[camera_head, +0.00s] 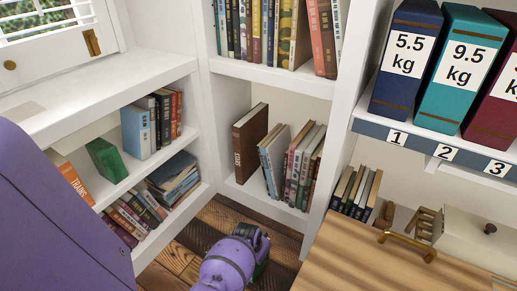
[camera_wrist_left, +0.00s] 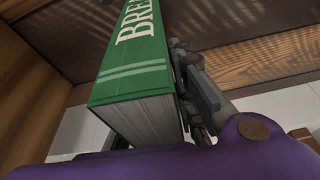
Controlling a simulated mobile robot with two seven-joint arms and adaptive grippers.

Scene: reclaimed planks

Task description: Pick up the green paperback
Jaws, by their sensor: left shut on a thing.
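The green paperback (camera_wrist_left: 140,60) fills the middle of the left wrist view, with white lettering starting "BRE", white stripes and its page edges facing the camera. My right gripper is not in view.
Another green block-like thing (camera_head: 106,160) stands on the left shelf near a blue book (camera_head: 136,132). A brown book (camera_head: 249,142) leans in the middle bay. A wooden top (camera_head: 365,262) is at right. Numbered weight binders (camera_head: 405,60) stand above it.

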